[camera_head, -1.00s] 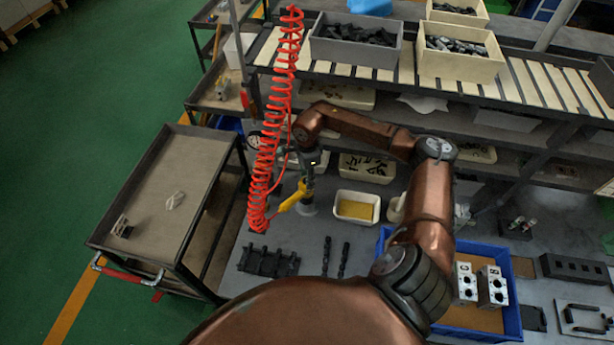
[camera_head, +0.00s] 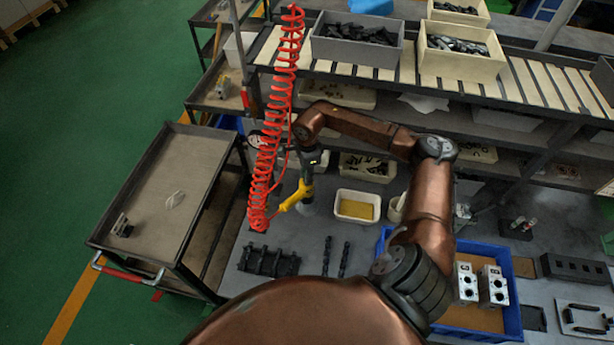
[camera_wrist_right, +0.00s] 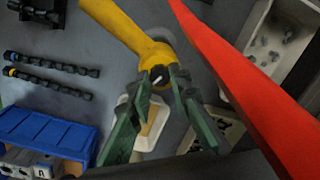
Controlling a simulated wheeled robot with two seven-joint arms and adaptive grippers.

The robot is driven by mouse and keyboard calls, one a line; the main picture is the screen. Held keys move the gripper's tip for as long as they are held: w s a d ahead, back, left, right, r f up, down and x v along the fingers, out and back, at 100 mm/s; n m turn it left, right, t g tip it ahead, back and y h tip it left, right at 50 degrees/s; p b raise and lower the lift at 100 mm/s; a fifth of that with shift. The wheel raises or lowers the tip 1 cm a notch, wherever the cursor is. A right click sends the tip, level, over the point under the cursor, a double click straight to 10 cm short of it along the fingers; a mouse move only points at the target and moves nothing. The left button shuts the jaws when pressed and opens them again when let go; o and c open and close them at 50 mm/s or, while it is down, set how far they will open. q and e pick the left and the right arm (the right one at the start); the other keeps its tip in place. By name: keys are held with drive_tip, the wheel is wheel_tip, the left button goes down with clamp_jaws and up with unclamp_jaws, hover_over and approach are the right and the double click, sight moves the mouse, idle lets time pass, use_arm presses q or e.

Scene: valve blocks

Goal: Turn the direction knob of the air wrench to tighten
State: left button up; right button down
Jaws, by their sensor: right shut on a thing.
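In the head view this right gripper (camera_head: 309,164) is small and dark, directly above the wrench. The knob's exact setting cannot be read. My left gripper is not in view.
The red hose (camera_wrist_right: 245,85) crosses the wrist view close to my right fingers. A small tray with a yellow bottom (camera_head: 342,215) stands right of the wrench. Black shafts (camera_head: 343,259) and a blue crate (camera_head: 513,300) with valve blocks are nearer. A trolley (camera_head: 205,150) stands left.

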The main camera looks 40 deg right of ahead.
drive_tip(key=shift+f+m+b, duration=0.1)
drive_tip(key=shift+m+b, duration=0.5)
drive_tip(key=shift+m, duration=0.4)
drive_tip(key=m+b, duration=0.1)
drive_tip(key=m, duration=0.1)
drive_tip(key=shift+m, duration=0.4)
drive_tip(key=m+b, duration=0.2)
drive_tip(key=m, duration=0.7)
drive_tip(key=shift+w+m+b, duration=0.1)
drive_tip(key=shift+m+b, duration=0.4)
drive_tip(key=shift+m, duration=1.4)
